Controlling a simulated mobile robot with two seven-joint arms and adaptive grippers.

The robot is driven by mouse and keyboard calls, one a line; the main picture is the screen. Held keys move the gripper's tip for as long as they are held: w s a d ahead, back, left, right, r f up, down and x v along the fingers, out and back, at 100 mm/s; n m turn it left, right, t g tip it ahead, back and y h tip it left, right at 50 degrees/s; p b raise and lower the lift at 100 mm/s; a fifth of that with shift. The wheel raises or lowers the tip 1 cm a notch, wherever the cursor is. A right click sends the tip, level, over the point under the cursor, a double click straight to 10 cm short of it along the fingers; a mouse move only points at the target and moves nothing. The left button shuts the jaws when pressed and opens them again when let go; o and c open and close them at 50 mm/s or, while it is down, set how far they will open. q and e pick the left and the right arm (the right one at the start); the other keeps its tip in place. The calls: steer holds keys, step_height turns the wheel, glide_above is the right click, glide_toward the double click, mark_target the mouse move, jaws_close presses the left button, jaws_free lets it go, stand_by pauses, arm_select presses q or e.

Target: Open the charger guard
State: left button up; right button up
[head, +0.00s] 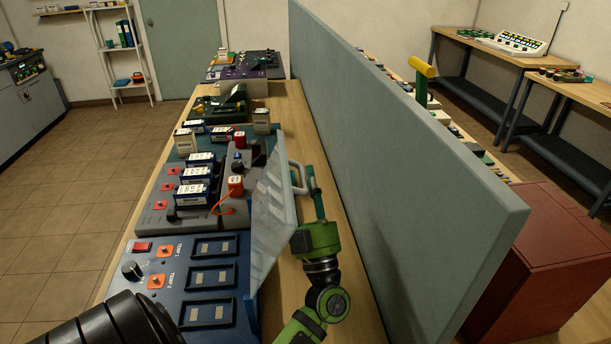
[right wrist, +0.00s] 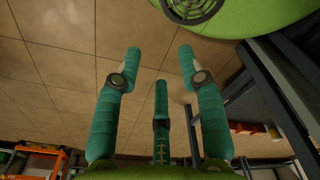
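The charger guard (head: 272,222) is a clear panel with a pale grey loop handle (head: 298,172). In the head view it stands steeply on edge along the right side of the chargers. The blue charger (head: 150,300) with three slots lies uncovered to its left. My left gripper (head: 312,180), green with teal fingers, is at the guard's handle on the panel's right side. Its fingers overlap the handle, and I cannot tell whether they are closed on it. My right gripper (right wrist: 160,75) shows in the right wrist view with its teal fingers spread and nothing between them.
A grey partition (head: 400,150) runs close along the right of the wooden bench. A grey charger (head: 195,215) with blue-and-white batteries (head: 196,193) stands beyond the blue one. Open floor is on the left.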

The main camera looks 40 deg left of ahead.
mark_target(284, 169)
arm_select(q)
jaws_close()
steer(key=shift+s+a+r+n+g+y+p, duration=0.3)
steer(key=shift+s+a+r+n+g+y, duration=0.1)
steer(key=shift+n+g, duration=0.5)
steer(key=shift+s+a+r+n+g+y+p, duration=0.25)
steer(key=shift+s+a+r+n+g+p, duration=0.15)
steer(key=shift+n+g, duration=0.55)
steer(key=shift+s+a+r+n+g+y+p, duration=0.25)
steer(key=shift+s+r+n+g+y, duration=0.15)
steer(key=shift+n+g, duration=0.5)
steer(key=shift+s+a+n+g, duration=0.2)
steer(key=shift+s+n+g, duration=0.15)
steer(key=shift+n, duration=0.3)
arm_select(e)
steer(key=shift+w+a+r, duration=0.15)
steer(key=shift+r, duration=0.35)
steer(key=shift+w+a+r, duration=0.1)
steer(key=shift+a+r, duration=0.05)
steer(key=shift+r, duration=0.35)
arm_select(q)
jaws_free()
steer(key=shift+w, duration=0.1)
arm_select(e)
steer(key=shift+f, duration=0.1)
